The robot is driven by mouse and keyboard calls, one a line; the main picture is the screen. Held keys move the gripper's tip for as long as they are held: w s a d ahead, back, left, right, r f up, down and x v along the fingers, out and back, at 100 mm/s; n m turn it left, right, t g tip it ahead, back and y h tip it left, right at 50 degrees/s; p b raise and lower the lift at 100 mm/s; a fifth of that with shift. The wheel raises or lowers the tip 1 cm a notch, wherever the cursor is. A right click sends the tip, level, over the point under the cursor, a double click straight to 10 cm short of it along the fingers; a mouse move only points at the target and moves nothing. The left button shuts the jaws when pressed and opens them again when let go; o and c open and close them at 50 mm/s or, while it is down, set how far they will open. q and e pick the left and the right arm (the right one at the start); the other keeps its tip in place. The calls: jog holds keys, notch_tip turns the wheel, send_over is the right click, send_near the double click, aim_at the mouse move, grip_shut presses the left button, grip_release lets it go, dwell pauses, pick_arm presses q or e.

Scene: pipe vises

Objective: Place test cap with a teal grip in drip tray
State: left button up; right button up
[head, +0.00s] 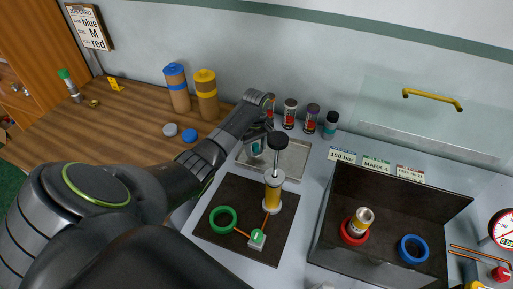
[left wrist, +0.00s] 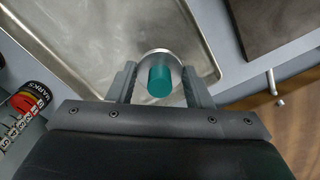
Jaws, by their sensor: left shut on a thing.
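The test cap with a teal grip is in my left gripper (left wrist: 160,88); the left wrist view shows its teal grip (left wrist: 160,81) between the two fingers, with a pale round rim behind it. The drip tray (left wrist: 95,35) is a shallow grey metal tray beneath the cap in that view. In the head view the tray (head: 292,158) lies near the wall, and my left gripper (head: 259,133) is over its left part. A bit of teal shows there below the fingers. I cannot tell whether the cap touches the tray. My right gripper is not in view.
A hand pump (head: 272,190) with a black knob and a green ring (head: 223,219) stand on a dark mat in front of the tray. Several small containers (head: 312,118) line the wall. A dark open box (head: 385,205) with red and blue rings is at right.

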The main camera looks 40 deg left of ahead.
aim_at(256, 145)
pick_arm(q)
jog(key=shift+f, duration=0.65)
jog(key=shift+f, duration=0.15)
jog(key=o, duration=1)
jog(key=shift+o, duration=0.2)
notch_tip(256, 145, up, 12)
jog(key=b, duration=0.2)
jog(key=shift+r, duration=0.2)
